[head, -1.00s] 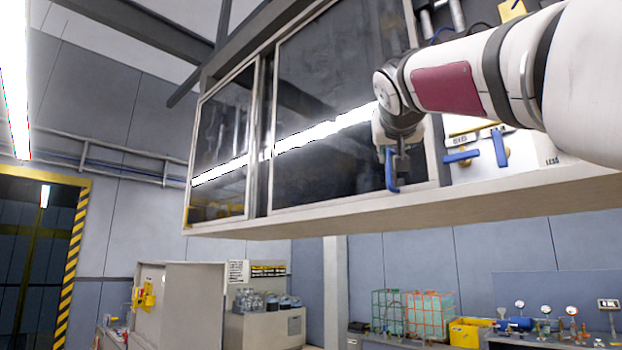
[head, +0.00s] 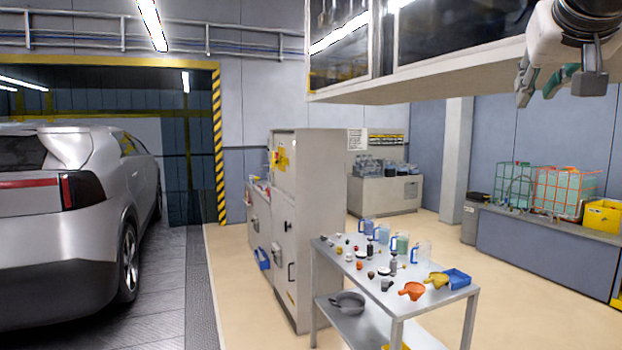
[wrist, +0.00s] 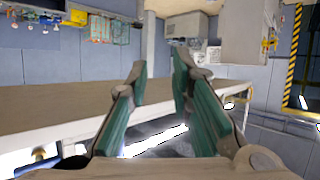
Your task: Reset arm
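My gripper (head: 561,80) is at the top right of the head view, just in front of the lower edge of the overhead cabinet. In the wrist view its two green-padded fingers (wrist: 160,75) stand apart with nothing between them. The rest of my arm is mostly outside the head view. The overhead cabinet (head: 440,72) has dark glass doors. Its pale lower edge (wrist: 60,130) also crosses the wrist view close to the fingers.
A metal table (head: 345,268) with jugs, funnels and several small items stands below. A grey cabinet (head: 308,210) is left of it. A silver car (head: 85,220) is parked at the left. A bench (head: 540,245) lies along the right wall. Open floor (head: 445,235) lies behind the table.

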